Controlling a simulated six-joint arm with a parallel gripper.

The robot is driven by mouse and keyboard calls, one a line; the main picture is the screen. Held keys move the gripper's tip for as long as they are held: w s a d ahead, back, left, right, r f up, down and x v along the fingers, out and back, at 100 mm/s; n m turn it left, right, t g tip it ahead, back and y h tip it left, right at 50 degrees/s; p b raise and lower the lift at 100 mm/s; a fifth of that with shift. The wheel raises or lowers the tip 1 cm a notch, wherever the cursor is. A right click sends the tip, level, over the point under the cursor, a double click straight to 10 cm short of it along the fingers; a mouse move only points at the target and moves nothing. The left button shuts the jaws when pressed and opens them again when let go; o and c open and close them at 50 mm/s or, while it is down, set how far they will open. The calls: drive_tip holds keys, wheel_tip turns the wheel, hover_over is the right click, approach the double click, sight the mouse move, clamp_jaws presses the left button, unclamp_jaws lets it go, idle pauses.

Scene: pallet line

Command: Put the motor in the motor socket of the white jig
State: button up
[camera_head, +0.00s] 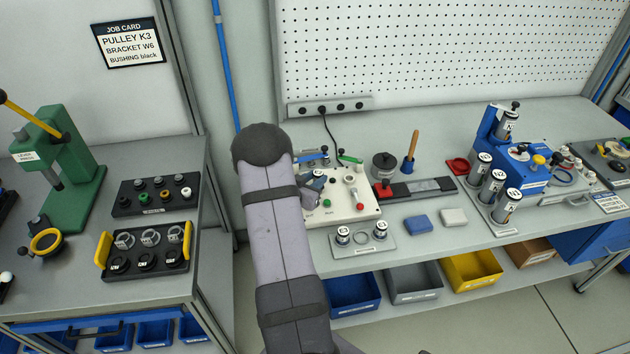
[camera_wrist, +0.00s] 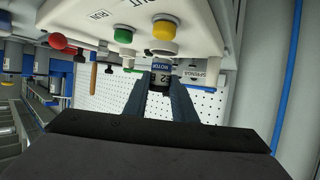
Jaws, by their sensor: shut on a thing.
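The white jig (camera_head: 355,204) lies on the bench just right of my arm, with green and red knobs on its top. In the wrist view its pale panel (camera_wrist: 90,22) fills the upper part, with a green button (camera_wrist: 123,37) and a yellow button (camera_wrist: 164,31). My gripper (camera_wrist: 160,88) is shut on the motor (camera_wrist: 161,68), a dark cylinder with a blue and white label. The motor is close by the yellow button in that view; whether it touches the jig I cannot tell. My arm hides the jig's left side in the head view, and the motor socket is not clearly visible.
A small grey tray (camera_head: 376,248) with two labelled cylinders stands in front of the jig. A blue block (camera_head: 418,224) and a white block (camera_head: 453,217) lie to its right. A wooden-handled tool (camera_head: 411,150) stands behind. A blue fixture (camera_head: 522,165) is farther right.

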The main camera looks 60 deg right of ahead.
drive_tip(key=shift+f, duration=0.6)
drive_tip(key=shift+f, duration=0.1)
drive_tip(key=shift+f, duration=0.15)
drive_tip(key=o, duration=1.1)
drive_tip(key=shift+r, duration=0.2)
drive_tip(key=shift+a, duration=0.15)
drive_tip(key=b+v, duration=0.2)
drive_tip(key=v, duration=0.9)
drive_tip(key=shift+a+r, duration=0.1)
drive_tip(key=shift+a, duration=0.3)
